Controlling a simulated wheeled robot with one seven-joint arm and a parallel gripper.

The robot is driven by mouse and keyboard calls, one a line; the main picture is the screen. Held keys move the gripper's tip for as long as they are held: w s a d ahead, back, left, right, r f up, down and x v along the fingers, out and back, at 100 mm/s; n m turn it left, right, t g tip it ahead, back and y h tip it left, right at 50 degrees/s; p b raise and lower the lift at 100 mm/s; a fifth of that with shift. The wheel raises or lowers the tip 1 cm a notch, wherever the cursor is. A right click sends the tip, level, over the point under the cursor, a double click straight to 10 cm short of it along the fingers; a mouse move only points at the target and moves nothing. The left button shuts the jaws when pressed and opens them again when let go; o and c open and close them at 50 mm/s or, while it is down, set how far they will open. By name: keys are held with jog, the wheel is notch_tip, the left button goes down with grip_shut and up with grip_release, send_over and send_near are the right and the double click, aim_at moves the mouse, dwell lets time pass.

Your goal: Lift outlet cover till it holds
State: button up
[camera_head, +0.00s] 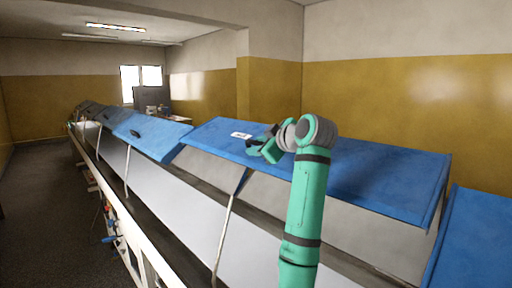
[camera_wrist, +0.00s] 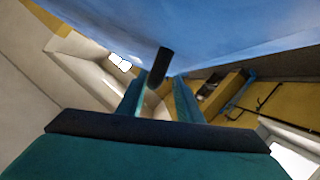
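A wide blue cover (camera_head: 360,172) with a white label hangs over the long machine, its near edge raised clear of the pale side panels. My gripper (camera_head: 262,148) is at the cover's near edge, close to the label, at the end of my green arm. In the wrist view the blue underside or face of the cover (camera_wrist: 230,28) fills the top. A short dark handle (camera_wrist: 160,68) shows between the two fingertips of my gripper (camera_wrist: 162,82). The fingers appear closed about the handle, though the contact is partly hidden.
Another blue cover (camera_head: 152,134) with a dark handle stands further left along the machine. A further blue cover (camera_head: 478,240) is at the right edge. A pale support rod (camera_head: 228,228) stands in front. The dark floor aisle (camera_head: 45,200) at left is free.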

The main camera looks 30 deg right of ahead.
jog(key=v, duration=0.9)
jog(key=shift+s, duration=0.1)
